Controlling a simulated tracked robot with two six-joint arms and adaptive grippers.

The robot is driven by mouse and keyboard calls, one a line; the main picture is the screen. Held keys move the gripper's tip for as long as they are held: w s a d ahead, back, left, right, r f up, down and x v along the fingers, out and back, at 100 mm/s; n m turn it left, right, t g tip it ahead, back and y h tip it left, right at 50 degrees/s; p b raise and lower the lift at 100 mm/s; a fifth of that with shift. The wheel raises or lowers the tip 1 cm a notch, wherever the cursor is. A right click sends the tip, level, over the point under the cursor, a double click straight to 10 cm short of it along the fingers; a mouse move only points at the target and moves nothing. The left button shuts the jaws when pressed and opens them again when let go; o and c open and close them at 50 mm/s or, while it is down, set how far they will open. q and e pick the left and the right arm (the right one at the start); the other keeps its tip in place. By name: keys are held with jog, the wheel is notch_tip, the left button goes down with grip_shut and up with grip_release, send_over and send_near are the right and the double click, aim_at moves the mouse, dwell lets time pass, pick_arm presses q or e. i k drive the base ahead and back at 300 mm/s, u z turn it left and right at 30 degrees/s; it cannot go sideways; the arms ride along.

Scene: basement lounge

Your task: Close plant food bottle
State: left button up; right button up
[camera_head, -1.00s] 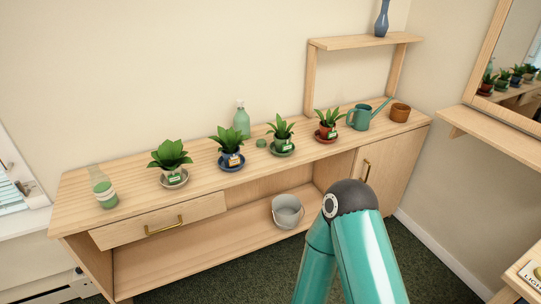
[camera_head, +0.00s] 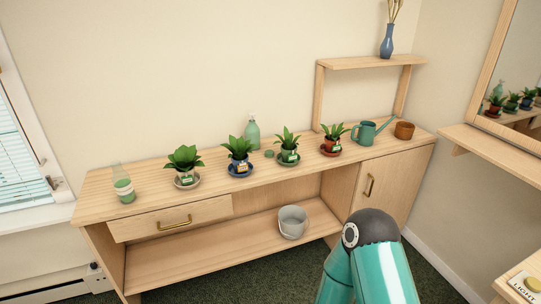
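A clear bottle with green contents and a pale band (camera_head: 123,186) stands upright at the left end of the wooden counter (camera_head: 92,201). A green bottle (camera_head: 252,134) stands at the back, behind the row of plants. I cannot tell for sure which one is the plant food bottle, and their necks are too small to read. A small round green piece, perhaps a cap (camera_head: 269,154), lies on the counter in front and to the right of the green bottle. Neither of my grippers is in view; only a teal arm link of mine shows at the lower right.
Several potted plants, such as one in a blue pot (camera_head: 240,168), line the counter. A teal watering can (camera_head: 366,133) and brown pot (camera_head: 404,130) stand at its right end. A grey bucket (camera_head: 292,223) sits on the low shelf. A wall shelf (camera_head: 489,144) juts out right.

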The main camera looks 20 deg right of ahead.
aim_at(124, 189)
jog(key=u, duration=1.55)
jog(key=i, duration=0.1)
jog(key=z, duration=3.1)
jog(key=i, duration=2.6)
jog(key=u, duration=2.6)
